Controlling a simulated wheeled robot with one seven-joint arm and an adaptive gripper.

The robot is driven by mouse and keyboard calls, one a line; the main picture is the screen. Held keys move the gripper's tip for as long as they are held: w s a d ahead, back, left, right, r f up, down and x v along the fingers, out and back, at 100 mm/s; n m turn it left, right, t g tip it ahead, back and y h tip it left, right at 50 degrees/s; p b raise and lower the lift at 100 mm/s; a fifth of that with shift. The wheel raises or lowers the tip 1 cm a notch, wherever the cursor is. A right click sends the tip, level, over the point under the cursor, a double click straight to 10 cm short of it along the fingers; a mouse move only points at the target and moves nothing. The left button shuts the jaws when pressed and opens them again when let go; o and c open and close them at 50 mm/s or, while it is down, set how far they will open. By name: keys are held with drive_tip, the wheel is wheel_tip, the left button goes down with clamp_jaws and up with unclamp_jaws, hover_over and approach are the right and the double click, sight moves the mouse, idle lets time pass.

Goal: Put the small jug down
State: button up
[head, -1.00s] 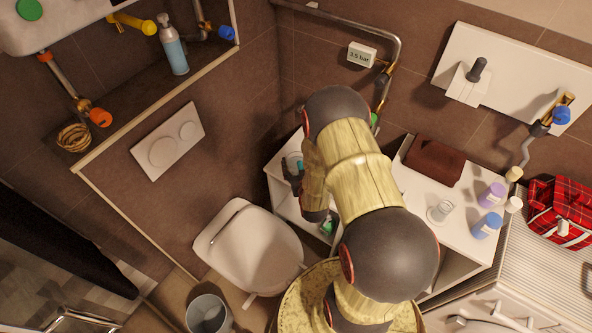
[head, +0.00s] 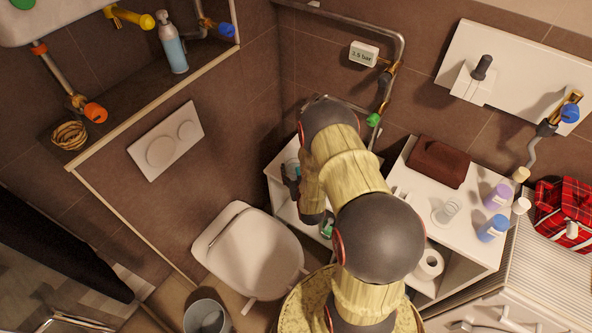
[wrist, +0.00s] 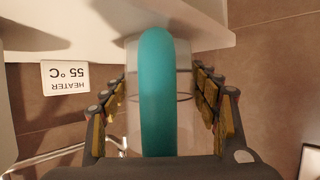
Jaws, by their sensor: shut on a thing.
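The small jug is clear with a teal handle (wrist: 158,95), seen large in the middle of the wrist view. Its see-through body (wrist: 178,85) shows partly behind the handle. My gripper (wrist: 160,105) has its padded fingers on both sides of the jug and is shut on it. In the head view a small part of the jug (head: 293,165) shows beside my dark gripper (head: 290,180), over the white cabinet (head: 284,205) in the corner. My arm hides much of that cabinet. I cannot tell whether the jug's base touches a surface.
Right of my arm, a white cabinet (head: 470,250) bears a brown towel (head: 438,161), a glass (head: 446,211) and several bottles. A toilet (head: 250,250) and a bin (head: 206,316) stand at lower left. A heater label (wrist: 65,78) shows in the wrist view.

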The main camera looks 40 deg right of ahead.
drive_tip(key=shift+f, duration=0.2)
drive_tip(key=o, duration=1.5)
drive_tip(key=shift+r, duration=0.1)
